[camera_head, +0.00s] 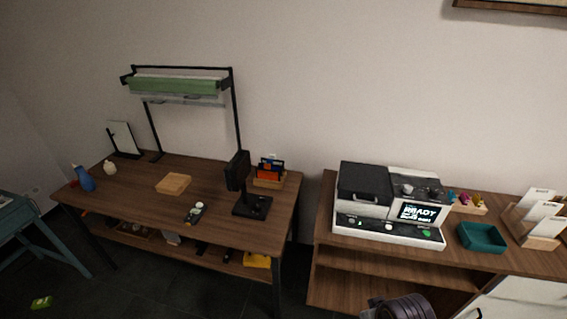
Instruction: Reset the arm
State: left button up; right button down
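Neither of my grippers shows in the head view. A dark, rounded grey part at the bottom edge, right of centre, looks like a link of one of my arms. It is cut off by the frame, and I cannot tell which arm it belongs to. No fingers and no held object are visible.
A wooden desk (135,195) at left carries a wooden tray (173,184), a blue bottle (83,178) and a black stand (252,206). A wooden cabinet (330,252) at right carries a white-and-black machine (365,210) and a teal tray (482,237). A narrow gap separates them.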

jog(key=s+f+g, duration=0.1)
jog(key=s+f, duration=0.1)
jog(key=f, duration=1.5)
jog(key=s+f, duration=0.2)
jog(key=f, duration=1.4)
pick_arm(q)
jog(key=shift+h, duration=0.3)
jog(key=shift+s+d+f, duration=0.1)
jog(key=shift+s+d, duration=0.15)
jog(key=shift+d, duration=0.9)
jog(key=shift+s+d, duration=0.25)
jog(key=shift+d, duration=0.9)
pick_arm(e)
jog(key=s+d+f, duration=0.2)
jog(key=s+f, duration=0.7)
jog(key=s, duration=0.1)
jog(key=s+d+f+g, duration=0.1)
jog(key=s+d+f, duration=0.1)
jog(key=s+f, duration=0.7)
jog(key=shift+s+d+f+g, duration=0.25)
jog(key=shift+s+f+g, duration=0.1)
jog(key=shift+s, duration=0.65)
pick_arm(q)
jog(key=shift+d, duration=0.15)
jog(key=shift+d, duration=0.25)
